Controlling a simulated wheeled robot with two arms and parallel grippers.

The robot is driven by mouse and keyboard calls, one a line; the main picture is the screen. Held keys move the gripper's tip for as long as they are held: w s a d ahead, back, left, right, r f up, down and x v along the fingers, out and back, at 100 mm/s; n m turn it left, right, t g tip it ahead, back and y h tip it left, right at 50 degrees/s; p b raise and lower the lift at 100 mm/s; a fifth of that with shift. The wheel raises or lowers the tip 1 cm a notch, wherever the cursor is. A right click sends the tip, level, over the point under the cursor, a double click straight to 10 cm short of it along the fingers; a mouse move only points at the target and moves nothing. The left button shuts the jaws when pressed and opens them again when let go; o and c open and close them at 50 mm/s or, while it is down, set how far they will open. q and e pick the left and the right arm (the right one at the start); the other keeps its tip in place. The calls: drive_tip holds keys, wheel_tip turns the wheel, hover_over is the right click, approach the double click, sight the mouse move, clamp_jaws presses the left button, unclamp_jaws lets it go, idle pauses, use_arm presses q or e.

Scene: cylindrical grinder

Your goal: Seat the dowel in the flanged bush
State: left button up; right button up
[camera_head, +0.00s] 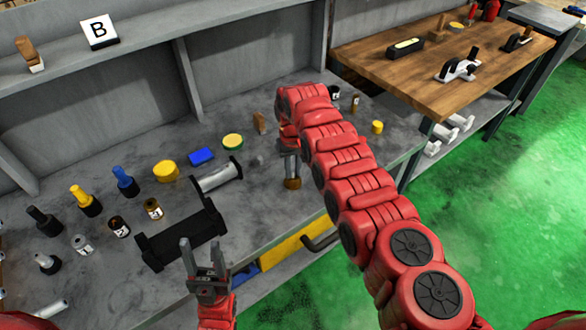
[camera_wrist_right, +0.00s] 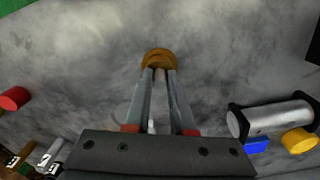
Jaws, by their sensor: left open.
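My right gripper (camera_head: 291,172) points down at the bench, right of its middle. A bronze-brown round part (camera_head: 292,184), which looks like the flanged bush, is at its fingertips. The right wrist view shows this ring-like part (camera_wrist_right: 158,54) at the tips of the fingers (camera_wrist_right: 159,78), which partly cover it; I cannot tell if they grip it. A small pale shape (camera_wrist_right: 152,127) shows between the fingers, too unclear to name. I cannot pick out the dowel for certain.
A black cradle (camera_head: 180,240) and a grey roller with black ends (camera_head: 216,178) stand left of my right gripper. A blue block (camera_head: 201,156), yellow pieces (camera_head: 166,171) and several labelled cups and tool holders fill the left. A wooden table (camera_head: 440,70) stands at the right.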

sight(293, 170)
drive_tip(key=o, duration=0.3)
drive_tip(key=shift+w, duration=0.15)
drive_tip(key=shift+r, duration=0.2)
wheel_tip(293, 170, up, 12)
drive_tip(key=shift+f+b, duration=0.1)
drive_tip(key=shift+b, duration=0.95)
